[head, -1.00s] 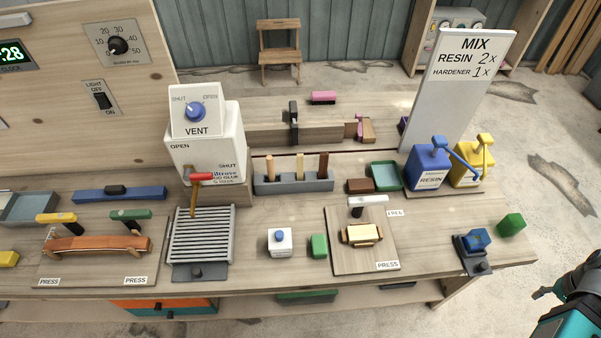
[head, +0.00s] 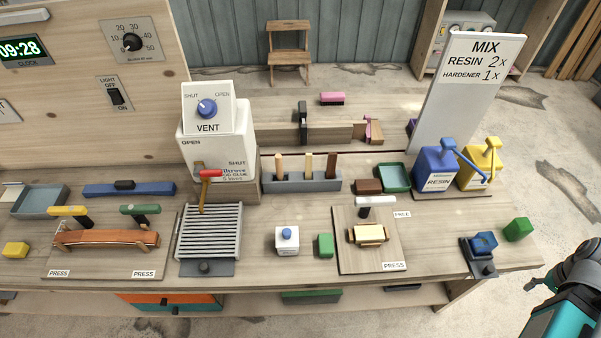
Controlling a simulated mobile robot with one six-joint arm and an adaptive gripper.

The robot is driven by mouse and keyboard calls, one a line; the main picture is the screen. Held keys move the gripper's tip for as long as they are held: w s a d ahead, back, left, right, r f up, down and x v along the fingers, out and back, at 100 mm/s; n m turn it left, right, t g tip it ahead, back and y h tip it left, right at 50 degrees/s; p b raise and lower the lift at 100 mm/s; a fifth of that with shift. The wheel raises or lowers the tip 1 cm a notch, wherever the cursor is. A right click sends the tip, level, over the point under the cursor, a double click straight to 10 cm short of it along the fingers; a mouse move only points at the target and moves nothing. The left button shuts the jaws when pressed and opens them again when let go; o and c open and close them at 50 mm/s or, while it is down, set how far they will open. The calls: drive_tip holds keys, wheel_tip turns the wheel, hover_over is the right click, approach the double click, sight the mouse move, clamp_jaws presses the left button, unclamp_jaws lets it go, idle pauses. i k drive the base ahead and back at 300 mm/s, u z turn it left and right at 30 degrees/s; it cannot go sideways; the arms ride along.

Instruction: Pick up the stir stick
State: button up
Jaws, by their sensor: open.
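I cannot single out a stir stick with certainty. Three upright wooden sticks or handles stand in a grey rack (head: 290,184) at the back middle of the bench: a brown one (head: 280,165), a pale one (head: 308,166) and a dark reddish one (head: 331,165). Their lower ends are hidden in the rack. My gripper (head: 531,288) is at the lower right, past the bench's right end and well away from the rack. It is open, and nothing shows in it.
A white vent container (head: 215,145) with a red-handled tap stands left of the rack. Blue resin (head: 436,170) and yellow hardener (head: 478,165) jugs stand at the right.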

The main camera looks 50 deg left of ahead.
sight(308, 156)
drive_tip(key=u, duration=0.8)
drive_tip(key=k, duration=1.2)
drive_tip(key=u, duration=0.35)
drive_tip(key=i, duration=1)
drive_tip(key=u, duration=0.05)
